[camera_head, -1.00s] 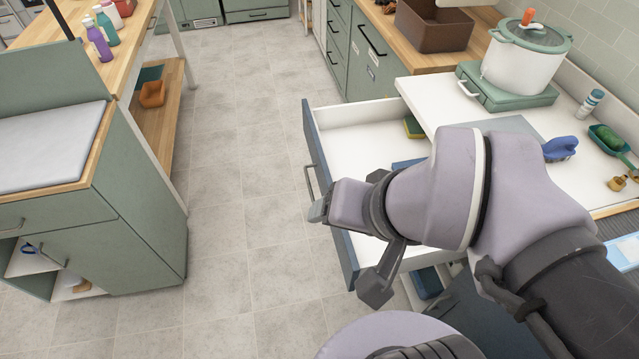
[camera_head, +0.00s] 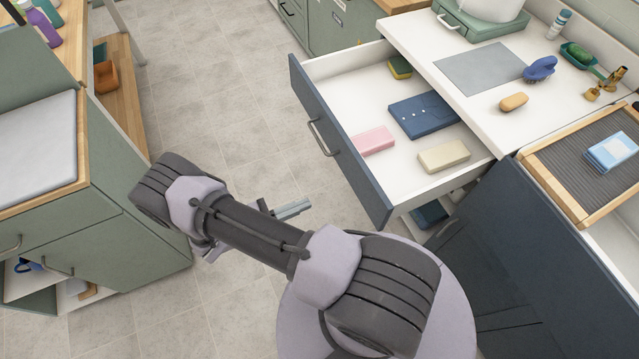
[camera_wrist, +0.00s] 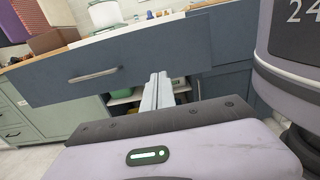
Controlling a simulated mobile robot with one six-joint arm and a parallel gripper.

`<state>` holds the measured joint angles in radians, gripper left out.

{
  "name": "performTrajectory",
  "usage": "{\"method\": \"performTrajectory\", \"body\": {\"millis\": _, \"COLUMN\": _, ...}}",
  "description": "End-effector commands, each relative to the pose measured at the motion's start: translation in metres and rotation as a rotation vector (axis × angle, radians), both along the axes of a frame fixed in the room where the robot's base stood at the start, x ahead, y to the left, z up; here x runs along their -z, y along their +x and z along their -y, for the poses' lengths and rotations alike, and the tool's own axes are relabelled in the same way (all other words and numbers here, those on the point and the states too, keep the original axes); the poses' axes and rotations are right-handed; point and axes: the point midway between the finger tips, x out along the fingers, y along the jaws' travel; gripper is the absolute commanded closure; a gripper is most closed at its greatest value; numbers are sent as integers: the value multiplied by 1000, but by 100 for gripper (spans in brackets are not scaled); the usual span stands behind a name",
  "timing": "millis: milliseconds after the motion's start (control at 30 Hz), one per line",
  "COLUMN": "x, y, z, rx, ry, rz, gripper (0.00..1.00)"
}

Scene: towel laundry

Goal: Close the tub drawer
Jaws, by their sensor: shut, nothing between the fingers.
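The drawer (camera_head: 345,145) is pulled well out from under the white counter, with a dark blue front and a grey bar handle (camera_head: 320,138). Inside lie a dark blue folded item (camera_head: 422,114), a pink block (camera_head: 374,141), a cream block (camera_head: 443,156) and a yellow-green sponge (camera_head: 400,67). My gripper (camera_head: 306,205) is out in front of the drawer front, apart from it, with nothing held. In the wrist view my shut fingers (camera_wrist: 160,80) point toward the drawer front (camera_wrist: 140,58), right of its handle (camera_wrist: 93,76).
A blue brush (camera_head: 540,68), an orange-tan bar (camera_head: 513,102) and a grey mat (camera_head: 480,68) lie on the counter. A wood-framed rack (camera_head: 545,175) is at right. A green cabinet (camera_head: 125,200) stands at left. Tiled floor (camera_head: 225,110) between is clear.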

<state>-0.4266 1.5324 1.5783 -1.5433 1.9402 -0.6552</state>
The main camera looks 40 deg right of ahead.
Motion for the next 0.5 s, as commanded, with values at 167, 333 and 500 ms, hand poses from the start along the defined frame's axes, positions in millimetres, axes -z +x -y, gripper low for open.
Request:
{"method": "performTrajectory", "body": {"millis": 167, "x": 0, "y": -8, "z": 28, "rx": 6, "ry": -1, "rz": -2, "gripper": 100}}
{"method": "performTrajectory", "body": {"millis": 333, "x": 0, "y": -17, "z": 65, "rx": 7, "ry": 0, "rz": -3, "gripper": 100}}
{"method": "performTrajectory", "body": {"millis": 500, "x": 0, "y": -26, "z": 100, "rx": 7, "ry": 1, "rz": -2, "gripper": 100}}
